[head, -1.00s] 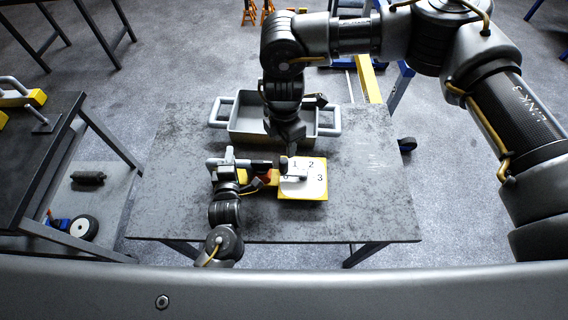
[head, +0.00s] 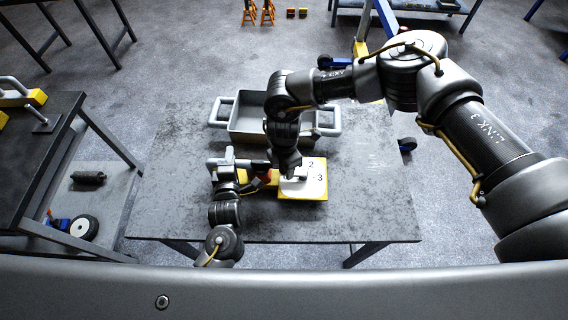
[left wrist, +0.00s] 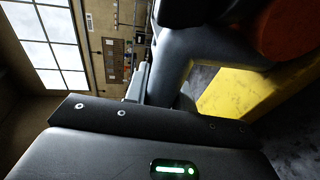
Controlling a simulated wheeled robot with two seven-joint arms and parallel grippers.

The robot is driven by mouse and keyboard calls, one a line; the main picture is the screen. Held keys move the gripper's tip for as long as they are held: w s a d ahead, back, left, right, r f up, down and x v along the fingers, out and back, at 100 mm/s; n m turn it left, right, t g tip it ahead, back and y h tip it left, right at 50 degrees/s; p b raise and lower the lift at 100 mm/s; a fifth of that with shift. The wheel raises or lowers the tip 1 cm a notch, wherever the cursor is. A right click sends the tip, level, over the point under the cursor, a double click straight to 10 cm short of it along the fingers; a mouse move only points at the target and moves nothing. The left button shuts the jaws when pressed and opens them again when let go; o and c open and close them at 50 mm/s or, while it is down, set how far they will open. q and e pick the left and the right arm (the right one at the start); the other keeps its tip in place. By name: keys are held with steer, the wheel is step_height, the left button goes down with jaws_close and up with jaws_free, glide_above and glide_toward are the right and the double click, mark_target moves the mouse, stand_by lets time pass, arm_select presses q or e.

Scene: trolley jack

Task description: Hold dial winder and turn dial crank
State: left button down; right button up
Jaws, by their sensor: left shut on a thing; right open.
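The dial winder (head: 318,192) is a yellow block with a white face on the table; the numbers 2 and 3 show on it. It also shows as a yellow body in the left wrist view (left wrist: 232,98). The pale dial crank (head: 294,187) lies across the face, partly covered by my right gripper. My left gripper (head: 262,172) is shut on the dial winder at its left side, near a red part. My right gripper (head: 287,174) is open, pointing down at the crank; its fingertips are hard to make out, and I cannot tell whether they touch the crank.
A grey tray (head: 241,130) with two side handles stands at the back of the table (head: 375,200). The table's right side and front are clear. Another dark table (head: 35,150) with yellow-ended parts stands at the left.

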jaws_close()
stand_by(0.3)
steer(key=shift+w, duration=0.1)
arm_select(q)
steer(key=shift+d, duration=0.1)
arm_select(e)
steer(key=m, duration=0.1)
steer(key=w+m, duration=0.1)
steer(key=m, duration=0.1)
steer(key=shift+w+d, duration=0.15)
steer(key=shift+w, duration=0.1)
steer(key=m, duration=0.1)
steer(key=w+m, duration=0.1)
steer(key=m, duration=0.1)
steer(key=shift+w+d, duration=0.2)
steer(key=shift+d, duration=0.15)
steer(key=m, duration=0.1)
steer(key=w+d+m, duration=0.1)
steer(key=m, duration=0.1)
steer(key=shift+w, duration=0.15)
steer(key=shift+w+d+m, duration=0.2)
steer(key=shift+d+m, duration=0.1)
steer(key=shift+m, duration=0.45)
steer(key=shift+w+d+m, duration=0.2)
steer(key=shift+d+m, duration=0.1)
steer(key=shift+m, duration=0.45)
